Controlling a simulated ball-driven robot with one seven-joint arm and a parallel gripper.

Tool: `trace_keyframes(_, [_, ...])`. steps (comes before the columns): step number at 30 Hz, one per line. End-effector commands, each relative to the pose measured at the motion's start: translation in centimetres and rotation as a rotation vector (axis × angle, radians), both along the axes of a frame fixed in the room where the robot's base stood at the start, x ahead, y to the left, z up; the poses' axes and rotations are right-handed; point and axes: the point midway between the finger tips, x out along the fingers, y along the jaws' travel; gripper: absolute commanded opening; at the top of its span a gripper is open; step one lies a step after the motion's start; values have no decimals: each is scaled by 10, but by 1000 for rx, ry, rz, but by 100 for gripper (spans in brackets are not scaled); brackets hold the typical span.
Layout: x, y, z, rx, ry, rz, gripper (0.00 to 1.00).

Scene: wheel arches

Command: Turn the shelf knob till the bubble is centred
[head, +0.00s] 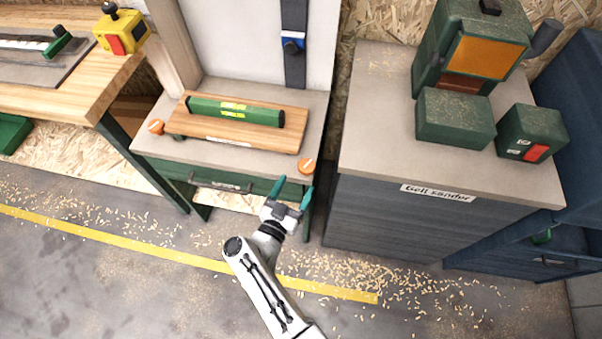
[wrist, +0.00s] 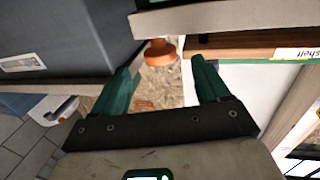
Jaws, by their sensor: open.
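A green spirit level (head: 235,112) with yellow markings lies on a wooden shelf board (head: 190,128); its bubble is too small to read. An orange knob (head: 307,165) sits at the right front corner of the surface under the board, and another orange knob (head: 155,127) at the left front corner. My gripper (head: 292,192) is open and empty, just in front of and below the right knob. In the wrist view my green fingers (wrist: 163,82) stand apart, with an orange knob (wrist: 160,53) ahead between them, apparently untouched. The board's edge shows a "shelf" label (wrist: 297,54).
A grey-topped cabinet (head: 385,130) labelled "Belt sander" stands close on the right, with a green machine (head: 470,50) on top. A wooden workbench (head: 75,85) is at the left. The floor in front is open, with wood shavings and a yellow line (head: 180,251).

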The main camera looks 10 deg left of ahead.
Motion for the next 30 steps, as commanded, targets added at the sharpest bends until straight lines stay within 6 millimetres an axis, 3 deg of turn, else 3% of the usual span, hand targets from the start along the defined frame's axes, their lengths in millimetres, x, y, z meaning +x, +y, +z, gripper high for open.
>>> trace_keyframes(3, [-22,6,1,-2,1,3,75])
trace_keyframes(9, [-42,12,1,0,-1,1,75])
trace_keyframes(30, [-47,13,0,0,0,-1,75])
